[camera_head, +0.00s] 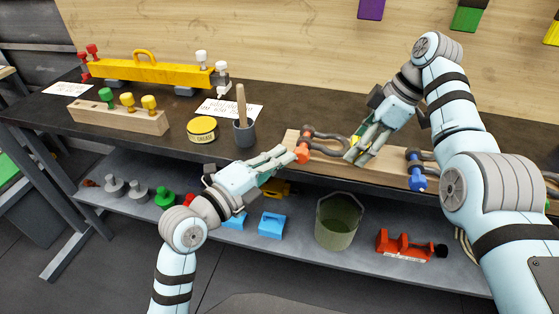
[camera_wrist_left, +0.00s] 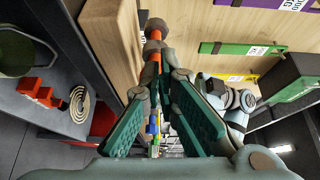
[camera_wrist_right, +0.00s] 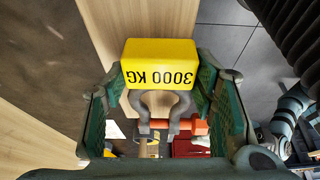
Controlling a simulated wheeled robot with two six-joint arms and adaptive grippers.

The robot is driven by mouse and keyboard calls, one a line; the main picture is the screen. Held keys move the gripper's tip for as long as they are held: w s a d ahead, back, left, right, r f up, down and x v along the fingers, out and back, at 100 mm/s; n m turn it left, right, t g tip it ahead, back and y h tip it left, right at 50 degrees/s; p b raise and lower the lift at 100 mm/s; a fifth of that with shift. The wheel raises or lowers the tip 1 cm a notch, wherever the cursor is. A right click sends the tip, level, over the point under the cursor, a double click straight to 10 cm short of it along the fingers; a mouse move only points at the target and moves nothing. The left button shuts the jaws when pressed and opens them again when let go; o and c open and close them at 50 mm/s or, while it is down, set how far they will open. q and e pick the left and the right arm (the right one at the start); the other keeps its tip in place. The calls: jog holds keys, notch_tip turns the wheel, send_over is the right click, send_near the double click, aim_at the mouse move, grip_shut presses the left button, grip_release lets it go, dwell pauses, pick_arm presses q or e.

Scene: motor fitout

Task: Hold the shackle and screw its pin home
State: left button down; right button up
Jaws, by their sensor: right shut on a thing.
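A dark grey shackle (camera_head: 325,134) is at the left end of a wooden board, with its orange pin (camera_head: 302,154) across its ears. The right wrist view shows the orange pin (camera_wrist_right: 190,126) through the shackle, beyond a yellow block marked 3000 KG (camera_wrist_right: 160,65). My right gripper (camera_head: 355,152) is shut on the block at the shackle's bow end. My left gripper (camera_head: 289,153) is open, fingertips close to the pin's orange head. In the left wrist view the orange pin (camera_wrist_left: 153,48) lies just beyond the fingers; I cannot tell whether they touch it.
The wooden board (camera_head: 382,168) also carries a blue-pinned shackle (camera_head: 417,178) to the right. Below, the shelf holds a green bucket (camera_head: 338,222) and a red vise (camera_head: 405,246).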

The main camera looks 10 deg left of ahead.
pick_arm(q)
jog(key=shift+d+r, duration=0.1)
jog(key=shift+r, duration=0.15)
dwell(0.4)
jog(key=shift+a+r, duration=0.1)
jog(key=shift+a, duration=0.3)
jog(key=s+f, duration=0.4)
jog(key=s, duration=0.3)
jog(key=w+r, duration=0.1)
jog(key=w, duration=0.6)
jog(key=shift+d+r, duration=0.15)
jog(key=shift+d+r, duration=0.15)
jog(key=shift+d, duration=0.1)
